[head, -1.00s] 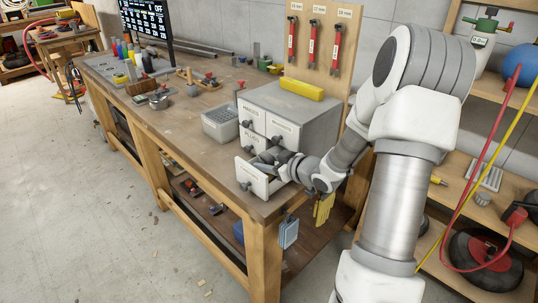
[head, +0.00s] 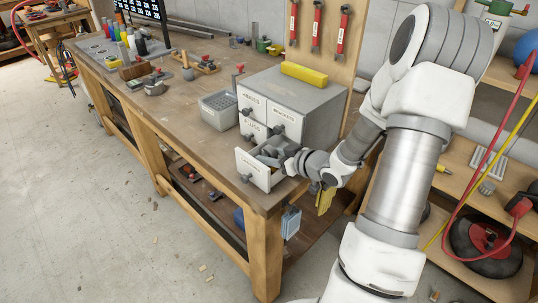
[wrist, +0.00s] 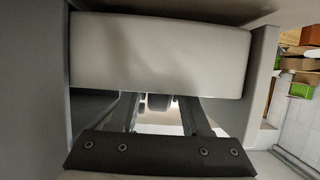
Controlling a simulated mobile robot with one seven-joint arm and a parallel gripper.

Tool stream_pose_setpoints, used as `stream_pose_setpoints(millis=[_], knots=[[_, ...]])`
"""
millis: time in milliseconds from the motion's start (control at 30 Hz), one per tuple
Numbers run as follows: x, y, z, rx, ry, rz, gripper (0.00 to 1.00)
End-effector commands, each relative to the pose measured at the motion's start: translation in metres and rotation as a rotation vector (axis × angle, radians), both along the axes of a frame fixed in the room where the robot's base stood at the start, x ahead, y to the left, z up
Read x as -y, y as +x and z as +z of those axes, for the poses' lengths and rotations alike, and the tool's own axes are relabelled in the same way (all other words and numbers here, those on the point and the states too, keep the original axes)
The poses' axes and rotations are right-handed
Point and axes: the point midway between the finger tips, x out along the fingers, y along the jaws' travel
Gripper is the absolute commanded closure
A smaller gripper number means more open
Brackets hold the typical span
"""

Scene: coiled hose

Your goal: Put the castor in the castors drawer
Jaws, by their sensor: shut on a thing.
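The castors drawer (head: 252,169) is the open lower drawer at the front corner of the grey cabinet, with a pale front, a label and a dark knob. My gripper (head: 269,151) reaches into its open top from the right. In the wrist view my gripper (wrist: 160,106) has its two dark fingers shut on a small dark, rounded thing, the castor (wrist: 158,102). The castor is mostly hidden by shadow and the fingers. A pale drawer wall (wrist: 160,55) fills the upper wrist view, close to the fingers.
The grey cabinet (head: 320,110) has other labelled drawers, shut, and a yellow box (head: 304,75) on top. A grey bin (head: 218,111) stands left of it on the wooden workbench (head: 185,120). Red tools hang behind.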

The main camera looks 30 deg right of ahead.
Motion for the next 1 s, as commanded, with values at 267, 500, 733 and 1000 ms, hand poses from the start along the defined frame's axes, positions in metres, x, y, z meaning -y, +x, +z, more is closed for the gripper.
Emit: stream_pose_setpoints(millis=[267,500,733,1000], knots=[[0.0,0.0,-0.002,0.0,-0.001,-0.001,0.26],[0.0,0.0,-0.002,0.0,-0.001,-0.001,0.23],[0.005,-0.009,0.006,0.001,-0.002,-0.003,0.23],[0.023,-0.059,0.029,0.0,-0.003,-0.006,0.23]])
